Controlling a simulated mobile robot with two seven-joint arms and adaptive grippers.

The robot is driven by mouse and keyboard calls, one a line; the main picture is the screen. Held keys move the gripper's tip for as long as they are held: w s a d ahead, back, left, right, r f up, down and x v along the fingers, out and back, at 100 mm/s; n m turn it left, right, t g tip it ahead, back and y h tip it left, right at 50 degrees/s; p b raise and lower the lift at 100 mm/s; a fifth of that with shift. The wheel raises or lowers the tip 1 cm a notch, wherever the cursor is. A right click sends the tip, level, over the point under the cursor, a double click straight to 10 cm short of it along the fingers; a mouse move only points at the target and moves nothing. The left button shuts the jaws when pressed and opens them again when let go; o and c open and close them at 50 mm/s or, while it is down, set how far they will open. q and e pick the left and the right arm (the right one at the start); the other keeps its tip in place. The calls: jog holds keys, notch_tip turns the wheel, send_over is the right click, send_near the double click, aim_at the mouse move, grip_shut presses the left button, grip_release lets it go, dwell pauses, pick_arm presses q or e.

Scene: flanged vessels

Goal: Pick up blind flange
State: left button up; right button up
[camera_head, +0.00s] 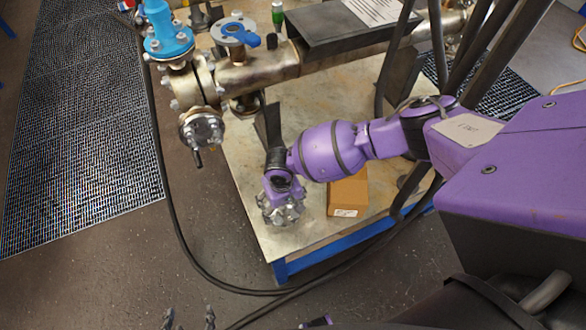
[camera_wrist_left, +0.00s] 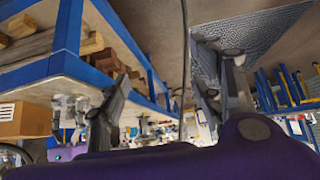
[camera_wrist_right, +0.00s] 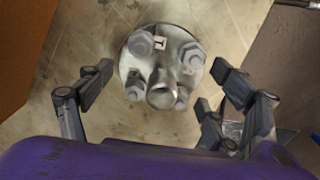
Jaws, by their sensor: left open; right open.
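The blind flange (camera_wrist_right: 165,62) is a round, worn metal disc with several bolts and a short central stub. In the right wrist view it is over the pale table top, between the spread fingers of my right gripper (camera_wrist_right: 163,76). The fingers appear apart from its rim on both sides. In the head view my right gripper (camera_head: 280,206) points down near the table's front corner; I cannot clearly separate its fingers from the flange there. My left gripper (camera_head: 189,319) is open and empty at the bottom edge, off the table. Its fingers also show in the left wrist view (camera_wrist_left: 165,85).
A cardboard box (camera_head: 347,196) sits right of my right gripper on the table (camera_head: 240,160). A pipe assembly (camera_head: 255,72) with a blue fitting (camera_head: 168,40) and a bolted end flange (camera_head: 202,128) stands behind. A black cable (camera_head: 190,255) hangs around the table.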

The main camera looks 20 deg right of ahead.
jog(key=shift+w+f, duration=0.1)
jog(key=shift+f, duration=0.1)
jog(key=c, duration=1.8)
jog(key=shift+c, duration=0.7)
jog(key=shift+r, duration=0.15)
